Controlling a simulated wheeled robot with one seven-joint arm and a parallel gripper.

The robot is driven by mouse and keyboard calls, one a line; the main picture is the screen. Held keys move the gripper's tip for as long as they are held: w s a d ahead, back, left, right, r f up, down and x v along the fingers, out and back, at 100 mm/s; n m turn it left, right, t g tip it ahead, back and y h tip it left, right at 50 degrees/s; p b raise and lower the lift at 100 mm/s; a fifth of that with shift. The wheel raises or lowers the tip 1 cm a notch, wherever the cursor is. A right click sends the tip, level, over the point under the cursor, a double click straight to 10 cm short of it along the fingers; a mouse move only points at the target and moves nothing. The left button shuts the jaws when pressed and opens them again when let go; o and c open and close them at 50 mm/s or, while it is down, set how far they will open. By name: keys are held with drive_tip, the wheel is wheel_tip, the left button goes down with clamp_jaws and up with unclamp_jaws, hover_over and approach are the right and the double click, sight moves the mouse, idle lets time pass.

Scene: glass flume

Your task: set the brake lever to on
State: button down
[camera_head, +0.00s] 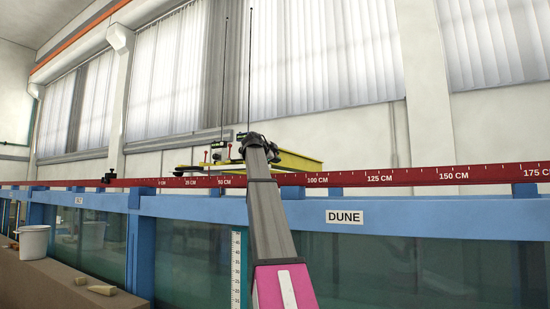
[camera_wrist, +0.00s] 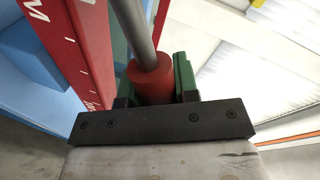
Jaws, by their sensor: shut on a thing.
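In the wrist view, my gripper (camera_wrist: 154,76) is shut around the red cylindrical knob (camera_wrist: 149,82) of a lever with a grey rod (camera_wrist: 133,32). A green finger shows on the knob's right side; the left finger is mostly hidden. In the head view, my gripper (camera_head: 252,140) is at the far end of my arm, in front of a yellow carriage (camera_head: 298,160) on the flume. The lever is hidden behind my gripper there. No brake marking is readable, so I cannot tell the lever's setting.
A dark red rail with a centimetre scale (camera_head: 410,177) runs along the flume's blue top frame (camera_head: 450,209). Two thin upright rods rise by the carriage. A white bucket (camera_head: 33,241) stands on a brown ledge (camera_head: 50,280) at left. The rail (camera_wrist: 75,45) passes close beside my gripper.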

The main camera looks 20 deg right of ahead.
drive_tip(key=shift+f, duration=0.1)
drive_tip(key=c, duration=0.9)
unclamp_jaws()
drive_tip(key=shift+o, duration=0.2)
drive_tip(key=v, duration=1)
drive_tip(key=shift+s+a, duration=0.25)
drive_tip(key=shift+a, duration=0.1)
